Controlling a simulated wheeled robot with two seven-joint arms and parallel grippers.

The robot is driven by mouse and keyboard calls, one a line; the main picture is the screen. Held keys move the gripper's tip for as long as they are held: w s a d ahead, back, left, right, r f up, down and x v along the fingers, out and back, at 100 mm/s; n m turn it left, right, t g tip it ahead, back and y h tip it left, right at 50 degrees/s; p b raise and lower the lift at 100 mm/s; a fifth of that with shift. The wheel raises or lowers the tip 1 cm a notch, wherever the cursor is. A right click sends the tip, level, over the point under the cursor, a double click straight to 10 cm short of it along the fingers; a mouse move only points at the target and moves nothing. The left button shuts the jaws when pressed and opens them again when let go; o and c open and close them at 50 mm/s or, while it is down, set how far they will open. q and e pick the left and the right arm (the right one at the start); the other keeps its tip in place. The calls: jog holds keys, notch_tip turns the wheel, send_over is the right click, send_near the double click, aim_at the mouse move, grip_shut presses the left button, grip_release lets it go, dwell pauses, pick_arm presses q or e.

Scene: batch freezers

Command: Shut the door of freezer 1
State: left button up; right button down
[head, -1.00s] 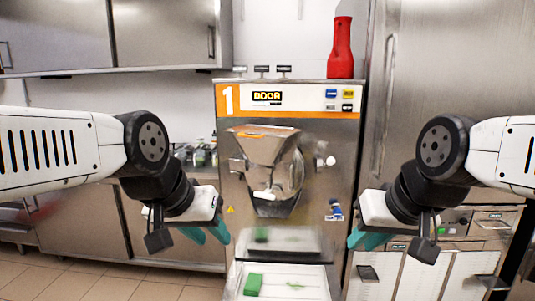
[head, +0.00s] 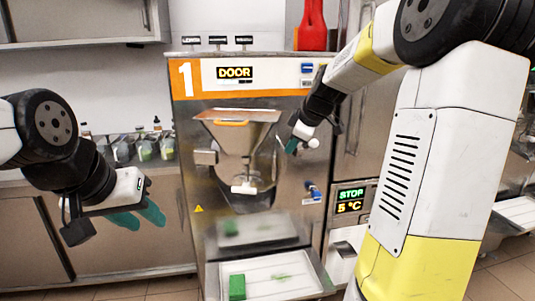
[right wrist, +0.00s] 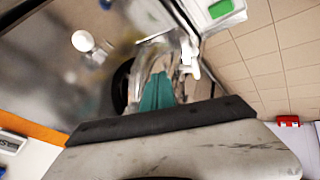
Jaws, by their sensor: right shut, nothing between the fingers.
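Freezer 1 (head: 190,130) stands ahead in the head view, with an orange band marked 1. Its metal door (head: 236,160) has a funnel-shaped chute with an orange strip on top and sits at the middle of the front. I cannot tell whether the door lies flush. My right gripper (head: 292,146) is shut and empty, just right of the door, close to the white knob (head: 313,143). In the right wrist view its teal fingers (right wrist: 158,92) are together before blurred metal, with the knob (right wrist: 83,40) at upper left. My left gripper (head: 140,216) is open and empty, left of the freezer.
A tray (head: 305,281) with a green block (head: 237,287) is below the door. A red bottle (head: 312,28) stands on top of the freezer. Small jars (head: 145,150) line the left counter. My right arm hides much of the right side.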

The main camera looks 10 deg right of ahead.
aim_at(281, 161)
jog(key=x, duration=0.9)
jog(key=shift+f, duration=0.1)
